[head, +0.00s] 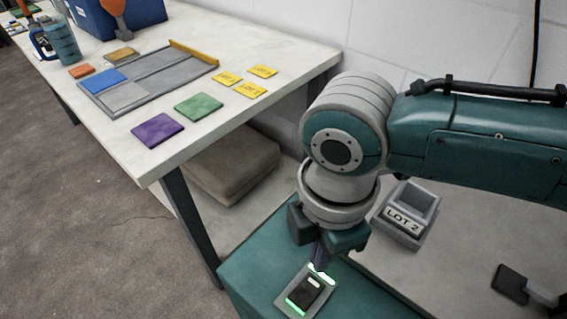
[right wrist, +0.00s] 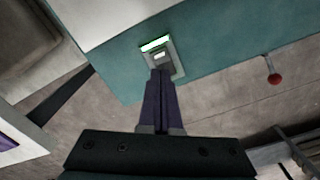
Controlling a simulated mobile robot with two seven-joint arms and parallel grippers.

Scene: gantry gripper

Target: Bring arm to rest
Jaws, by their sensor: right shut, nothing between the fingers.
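My right arm reaches in from the right in the head view, bent down at the wrist. My right gripper (head: 320,264) points down, its narrow dark fingers together and empty. In the right wrist view the shut fingers (right wrist: 161,76) end at the near edge of a small device. This device (head: 310,286) is a dark block on a grey plate with lit green strips, on a teal surface. It also shows in the right wrist view (right wrist: 157,44). I cannot tell whether the fingertips touch it. My left gripper is not in view.
A grey holder marked LOT 2 (head: 405,215) stands close to my right wrist. A white table (head: 235,40) at upper left bears a grey tray (head: 142,83), coloured tiles, yellow cards and a blue bin (head: 120,14). A red knob (right wrist: 274,78) shows in the right wrist view.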

